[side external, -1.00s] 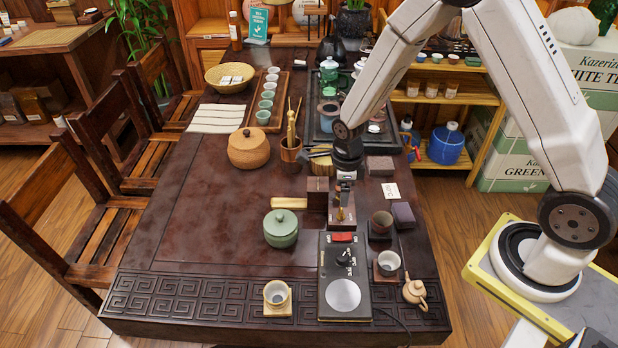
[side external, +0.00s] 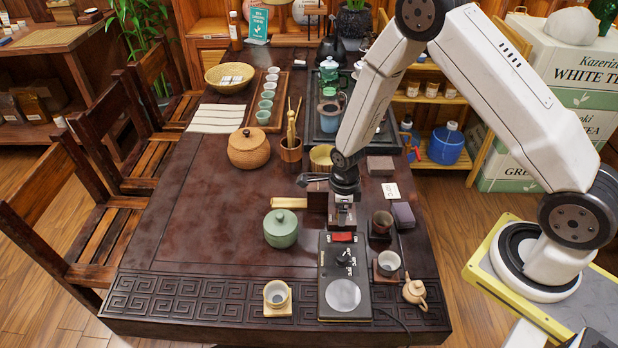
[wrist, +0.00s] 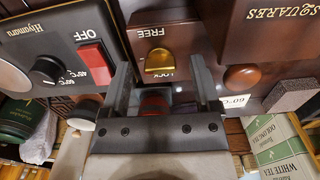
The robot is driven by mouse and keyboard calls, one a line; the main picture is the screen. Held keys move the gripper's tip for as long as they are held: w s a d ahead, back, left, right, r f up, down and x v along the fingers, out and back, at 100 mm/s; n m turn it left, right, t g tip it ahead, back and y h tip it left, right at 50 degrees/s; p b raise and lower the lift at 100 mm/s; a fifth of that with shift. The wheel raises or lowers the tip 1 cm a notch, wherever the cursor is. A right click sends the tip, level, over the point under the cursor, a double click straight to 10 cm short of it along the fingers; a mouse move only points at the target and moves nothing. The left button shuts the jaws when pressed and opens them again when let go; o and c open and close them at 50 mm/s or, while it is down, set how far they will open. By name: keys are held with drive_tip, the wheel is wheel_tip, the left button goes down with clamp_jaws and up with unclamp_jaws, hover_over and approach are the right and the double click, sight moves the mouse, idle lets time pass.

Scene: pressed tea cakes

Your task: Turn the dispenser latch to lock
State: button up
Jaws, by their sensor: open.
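The dispenser latch is a brass knob (wrist: 159,62) on a dark brown panel (wrist: 150,14) marked FREE on one side and LOCK on the other. In the wrist view the two fingers of my gripper (wrist: 160,68) are apart, one on each side of the knob. I cannot tell whether either finger touches it. The knob's exact angle is hard to read. In the side view my gripper (side external: 342,218) points down at the panel, just behind the black scale-like device, and hides the knob.
The black device (side external: 343,278) with a red switch and dial stands in front of my gripper. A green lidded jar (side external: 281,229) stands to its left, and cups (side external: 389,262) stand to its right. A brown box marked SQUARES (wrist: 270,30) is close to the panel.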

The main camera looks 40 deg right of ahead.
clamp_jaws()
drive_tip(key=shift+n, duration=0.3)
drive_tip(key=n, duration=1.3)
drive_tip(key=shift+n, duration=2.2)
